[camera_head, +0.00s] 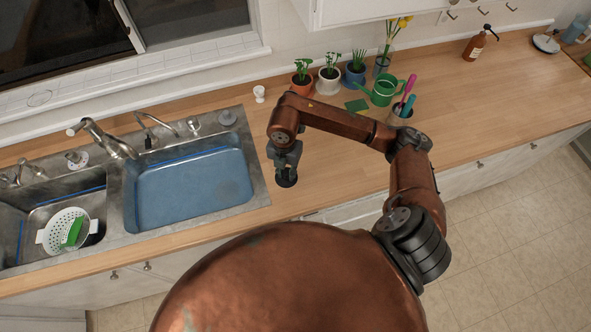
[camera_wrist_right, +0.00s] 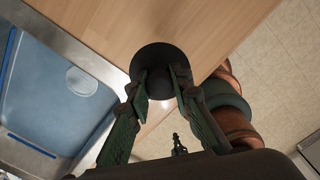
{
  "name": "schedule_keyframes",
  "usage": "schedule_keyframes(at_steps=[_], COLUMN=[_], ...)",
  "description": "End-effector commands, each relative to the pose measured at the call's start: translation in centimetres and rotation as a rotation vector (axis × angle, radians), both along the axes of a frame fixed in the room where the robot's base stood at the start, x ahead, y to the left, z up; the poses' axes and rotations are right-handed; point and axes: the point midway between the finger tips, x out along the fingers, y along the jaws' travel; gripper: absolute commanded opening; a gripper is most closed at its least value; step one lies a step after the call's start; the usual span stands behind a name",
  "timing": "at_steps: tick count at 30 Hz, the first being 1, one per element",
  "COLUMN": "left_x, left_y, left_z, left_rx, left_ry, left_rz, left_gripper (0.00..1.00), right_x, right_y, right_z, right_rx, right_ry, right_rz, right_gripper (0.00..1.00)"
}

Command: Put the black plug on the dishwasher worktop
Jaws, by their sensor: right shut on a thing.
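The black plug (camera_head: 287,181) is a round dark disc under my right gripper (camera_head: 286,166). In the right wrist view, the plug (camera_wrist_right: 150,57) sits between the two fingertips, and the gripper is shut on its middle part. The plug is over the wooden worktop (camera_head: 325,172), just right of the sink. I cannot tell whether it touches the wood. In the wrist view the worktop (camera_wrist_right: 205,30) lies behind the plug, with its front edge close by. My left gripper is not in view.
The blue sink basin (camera_head: 190,188) is left of the gripper, with a faucet (camera_head: 108,140) behind. A white colander (camera_head: 67,230) sits in the left basin. Potted plants (camera_head: 328,80), a green watering can (camera_head: 383,90) and a tool pot (camera_head: 399,115) stand at the back.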

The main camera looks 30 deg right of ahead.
Motion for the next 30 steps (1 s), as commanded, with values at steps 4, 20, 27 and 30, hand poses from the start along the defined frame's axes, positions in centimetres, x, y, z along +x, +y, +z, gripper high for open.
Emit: schedule_keyframes(at_steps=[4,20,27,30], left_x=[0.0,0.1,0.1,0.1], left_y=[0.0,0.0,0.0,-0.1], left_z=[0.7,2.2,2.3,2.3], left_rx=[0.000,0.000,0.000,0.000], left_ry=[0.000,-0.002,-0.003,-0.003], left_rz=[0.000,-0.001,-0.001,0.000], left_gripper=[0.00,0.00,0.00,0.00], right_x=[0.8,1.9,2.0,2.0], right_y=[-1.9,-4.0,-4.0,-4.0], right_z=[-2.7,-7.6,-8.8,-8.8], right_rx=[0.000,0.003,0.001,0.001], right_ry=[0.006,0.005,0.001,0.001], right_rz=[-0.003,0.001,0.003,0.003], right_gripper=[0.00,0.00,0.00,0.00])
